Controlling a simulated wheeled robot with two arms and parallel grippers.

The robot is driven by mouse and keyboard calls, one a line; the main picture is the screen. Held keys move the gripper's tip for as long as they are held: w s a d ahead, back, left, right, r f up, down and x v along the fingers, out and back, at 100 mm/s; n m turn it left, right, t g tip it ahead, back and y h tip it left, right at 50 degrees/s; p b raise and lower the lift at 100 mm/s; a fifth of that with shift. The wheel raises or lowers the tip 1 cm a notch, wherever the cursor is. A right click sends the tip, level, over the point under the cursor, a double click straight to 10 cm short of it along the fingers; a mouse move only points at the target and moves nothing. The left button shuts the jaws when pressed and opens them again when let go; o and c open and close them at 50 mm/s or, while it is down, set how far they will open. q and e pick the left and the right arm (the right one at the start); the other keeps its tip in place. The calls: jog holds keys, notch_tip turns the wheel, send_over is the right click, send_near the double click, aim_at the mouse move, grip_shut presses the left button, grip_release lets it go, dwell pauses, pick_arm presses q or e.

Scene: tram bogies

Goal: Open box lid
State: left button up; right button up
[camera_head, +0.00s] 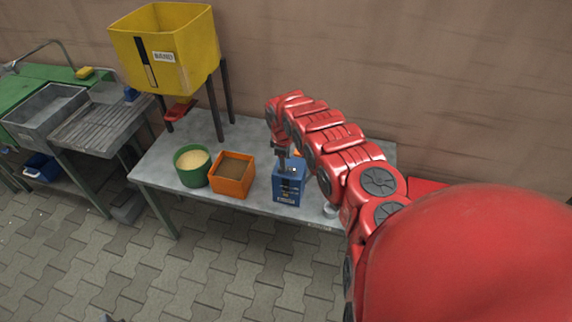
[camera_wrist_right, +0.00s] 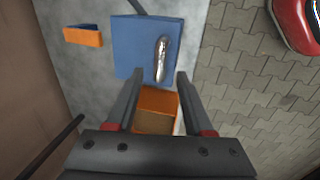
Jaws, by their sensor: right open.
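The blue box (camera_head: 286,188) stands upright on the grey table, towards its front edge. In the right wrist view its blue top (camera_wrist_right: 138,40) carries a shiny elongated metal piece (camera_wrist_right: 161,60). My right gripper (camera_head: 282,157) is above the box, and my arm partly covers the box's far side. In the right wrist view the right gripper (camera_wrist_right: 157,73) is open, with its fingers apart and nothing between the tips. The tips overlap the box's near edge in the picture; I cannot tell whether they touch it. My left gripper is not in view.
An orange bin (camera_head: 232,187) with brown contents and a green tub (camera_head: 180,176) stand left of the box. A yellow hopper (camera_head: 180,62) is raised behind them. A small orange piece (camera_wrist_right: 84,38) lies beside the box. A sink unit (camera_head: 45,112) is far left.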

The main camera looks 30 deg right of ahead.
aim_at(290, 164)
jog(key=shift+w+f, duration=0.3)
jog(key=shift+f, duration=0.65)
jog(key=shift+s+d+f, duration=0.1)
jog(key=shift+d+f, duration=0.1)
jog(key=shift+f, duration=0.45)
jog(key=shift+c, duration=0.2)
grip_shut()
